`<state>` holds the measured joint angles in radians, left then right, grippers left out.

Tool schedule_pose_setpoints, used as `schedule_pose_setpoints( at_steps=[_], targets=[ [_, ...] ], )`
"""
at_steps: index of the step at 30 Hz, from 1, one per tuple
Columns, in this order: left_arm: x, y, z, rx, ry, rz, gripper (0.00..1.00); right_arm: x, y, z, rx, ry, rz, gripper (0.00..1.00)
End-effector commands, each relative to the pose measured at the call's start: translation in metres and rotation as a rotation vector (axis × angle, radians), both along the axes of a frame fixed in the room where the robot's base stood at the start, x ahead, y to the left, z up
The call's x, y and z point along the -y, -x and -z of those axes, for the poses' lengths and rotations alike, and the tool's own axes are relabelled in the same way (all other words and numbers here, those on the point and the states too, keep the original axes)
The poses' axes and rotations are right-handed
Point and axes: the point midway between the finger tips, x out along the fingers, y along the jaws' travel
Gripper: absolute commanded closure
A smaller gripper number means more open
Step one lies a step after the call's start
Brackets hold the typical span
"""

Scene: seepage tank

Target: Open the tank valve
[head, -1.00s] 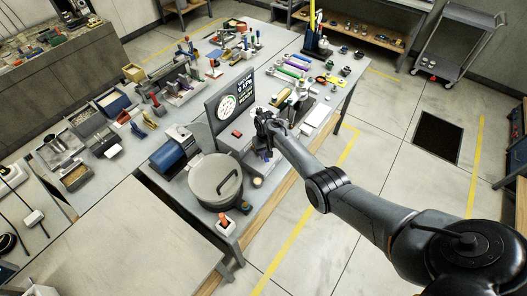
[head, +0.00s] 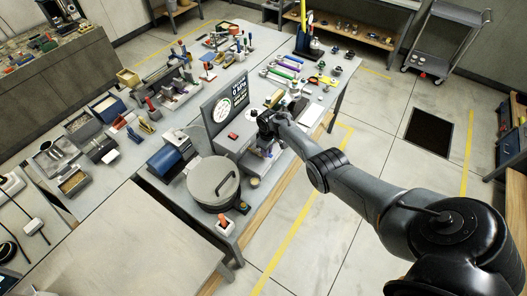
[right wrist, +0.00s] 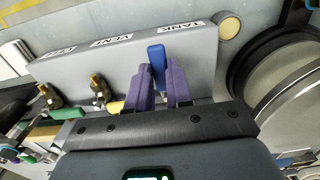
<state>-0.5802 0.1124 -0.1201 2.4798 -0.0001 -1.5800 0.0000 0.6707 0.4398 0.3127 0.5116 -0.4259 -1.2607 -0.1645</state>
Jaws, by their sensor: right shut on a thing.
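The grey valve block in the right wrist view (right wrist: 215,70) carries TANK, VENT and TEST labels. My right gripper (right wrist: 160,72) has its two purple fingers on either side of the blue tank valve handle (right wrist: 157,52), by the TANK label, and is shut on it. The handle's lower part is hidden between the fingers. In the head view my right gripper (head: 268,124) is at the block behind the round lidded tank (head: 213,181); the arm hides the valve there. My left gripper is not in view.
A dark display panel with a round gauge (head: 223,108) stands beside the gripper. In the right wrist view, brass valves, one with a yellow handle (right wrist: 116,107), sit left of the fingers. A red-topped switch (head: 224,222) is in front of the tank. Tools and parts cover the bench behind.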

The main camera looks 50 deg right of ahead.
Motion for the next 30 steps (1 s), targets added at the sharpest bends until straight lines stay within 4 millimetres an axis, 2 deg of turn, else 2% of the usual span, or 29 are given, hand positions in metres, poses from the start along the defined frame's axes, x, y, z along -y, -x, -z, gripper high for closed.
schedule_pose_setpoints(
  at_steps=[12, 13, 18, 26, 30],
  targets=[
    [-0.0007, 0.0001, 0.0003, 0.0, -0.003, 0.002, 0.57, 0.0011, 0.0007, 0.0008, 0.002, 0.001, -0.014, 1.0],
    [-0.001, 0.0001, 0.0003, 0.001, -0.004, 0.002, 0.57, 0.0011, 0.0006, 0.0008, 0.002, 0.001, -0.014, 0.77],
    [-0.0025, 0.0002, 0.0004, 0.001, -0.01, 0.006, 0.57, 0.001, 0.0007, 0.0007, 0.001, 0.001, -0.012, 0.54],
    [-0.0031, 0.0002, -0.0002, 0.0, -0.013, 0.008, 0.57, 0.0009, 0.0007, -0.0002, 0.001, 0.0, -0.01, 0.54],
    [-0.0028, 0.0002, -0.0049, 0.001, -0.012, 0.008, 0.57, 0.0009, -0.0001, -0.0087, 0.003, 0.001, -0.011, 0.54]
  ],
)
